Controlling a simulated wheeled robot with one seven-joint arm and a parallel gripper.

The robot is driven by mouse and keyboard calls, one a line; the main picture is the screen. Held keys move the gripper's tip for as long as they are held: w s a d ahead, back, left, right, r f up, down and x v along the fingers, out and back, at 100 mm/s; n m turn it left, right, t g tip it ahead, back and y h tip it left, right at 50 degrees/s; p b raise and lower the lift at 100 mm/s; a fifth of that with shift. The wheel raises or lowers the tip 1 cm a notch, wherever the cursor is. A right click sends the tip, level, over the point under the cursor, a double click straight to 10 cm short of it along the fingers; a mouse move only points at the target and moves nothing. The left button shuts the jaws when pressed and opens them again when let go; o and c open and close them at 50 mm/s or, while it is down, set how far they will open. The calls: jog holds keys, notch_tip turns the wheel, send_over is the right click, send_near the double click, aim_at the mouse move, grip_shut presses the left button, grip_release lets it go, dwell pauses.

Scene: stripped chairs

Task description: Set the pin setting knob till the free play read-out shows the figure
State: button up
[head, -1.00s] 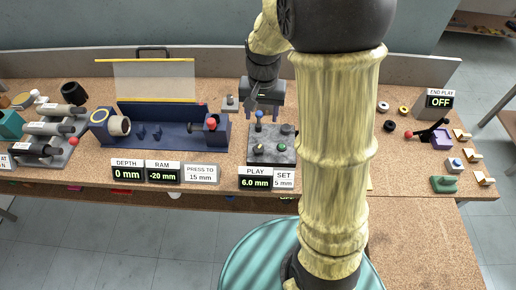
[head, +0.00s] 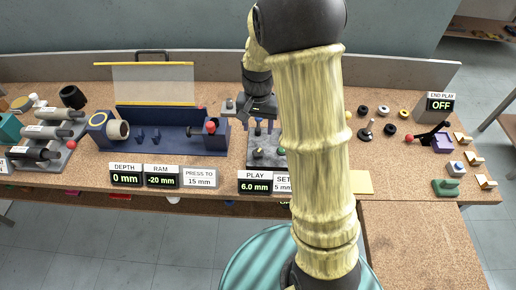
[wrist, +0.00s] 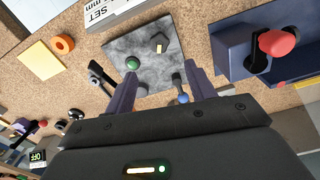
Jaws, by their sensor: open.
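The free play read-out (head: 254,186) shows 6.0 mm. A SET card (head: 283,183) beside it reads 5 mm, its right part hidden by my arm. Behind them is a grey mottled plate (head: 262,163) with small controls; it also shows in the wrist view (wrist: 135,48). The wrist view shows a green ball knob (wrist: 132,63), a small post-like knob with a pale top (wrist: 160,46) and a blue ball-topped lever (wrist: 183,97). I cannot tell which is the pin setting knob. My gripper (wrist: 158,86) is open above the plate, with the blue ball near one finger.
Left of the plate is a blue press fixture (head: 170,140) with a red-knobbed lever, which shows close by in the wrist view (wrist: 278,42). DEPTH and RAM read-outs (head: 143,175) stand in front. Rings, a purple block (head: 442,142) and small parts lie at the right.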

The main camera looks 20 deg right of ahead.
aim_at(258, 152)
notch_tip(258, 152, down, 12)
jog(key=shift+r, duration=0.1)
dwell(0.4)
jog(key=c, duration=1)
